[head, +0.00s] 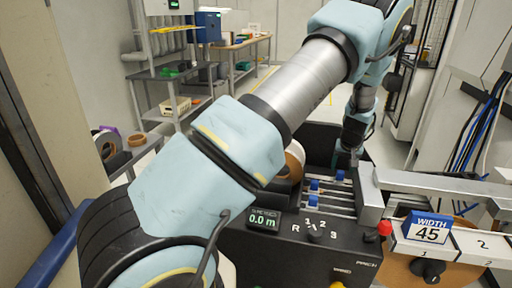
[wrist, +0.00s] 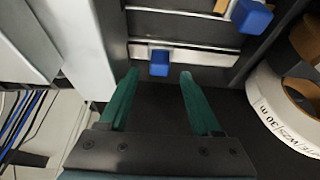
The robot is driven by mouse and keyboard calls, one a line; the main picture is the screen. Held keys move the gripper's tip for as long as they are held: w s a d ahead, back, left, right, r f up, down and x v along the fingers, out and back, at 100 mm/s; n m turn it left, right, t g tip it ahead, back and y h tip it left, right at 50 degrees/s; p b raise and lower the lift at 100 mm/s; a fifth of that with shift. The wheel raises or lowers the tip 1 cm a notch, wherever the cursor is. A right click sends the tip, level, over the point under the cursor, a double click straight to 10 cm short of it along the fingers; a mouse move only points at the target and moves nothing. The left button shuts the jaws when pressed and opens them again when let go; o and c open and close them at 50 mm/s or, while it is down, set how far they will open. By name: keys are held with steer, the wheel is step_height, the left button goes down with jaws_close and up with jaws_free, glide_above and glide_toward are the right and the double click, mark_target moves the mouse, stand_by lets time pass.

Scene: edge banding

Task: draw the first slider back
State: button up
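Several blue slider knobs sit on parallel metal rails in the machine's dark recess. In the head view, one knob (head: 340,175) is at the far end, close to my gripper (head: 347,160); another knob (head: 314,185) is nearer. In the wrist view, my gripper (wrist: 160,75) has its two teal fingers spread. A blue knob (wrist: 159,62) lies just beyond the gap between the fingertips, on a rail. I see no clear contact. A second blue knob (wrist: 252,15) sits farther up and right. Which knob is the first slider is not marked.
A roll of edge banding (wrist: 270,100) lies at the right of the wrist view. A metal beam (head: 430,183) runs close beside the sliders. A WIDTH 45 sign (head: 429,228) stands at right.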

steer(key=b+v, duration=0.2)
steer(key=v, duration=0.6)
steer(key=s+a+r+p, duration=0.1)
steer(key=s+a+r, duration=0.1)
steer(key=a, duration=0.8)
steer(key=s+a+r+n+g+p, duration=0.1)
steer(key=s+a+r, duration=0.1)
steer(key=a, duration=0.8)
steer(key=s+a+r+g+p, duration=0.1)
steer(key=s+a+r, duration=0.2)
steer(key=a, duration=0.7)
steer(key=shift+r+n+y, duration=0.2)
steer(key=shift+n+y, duration=0.2)
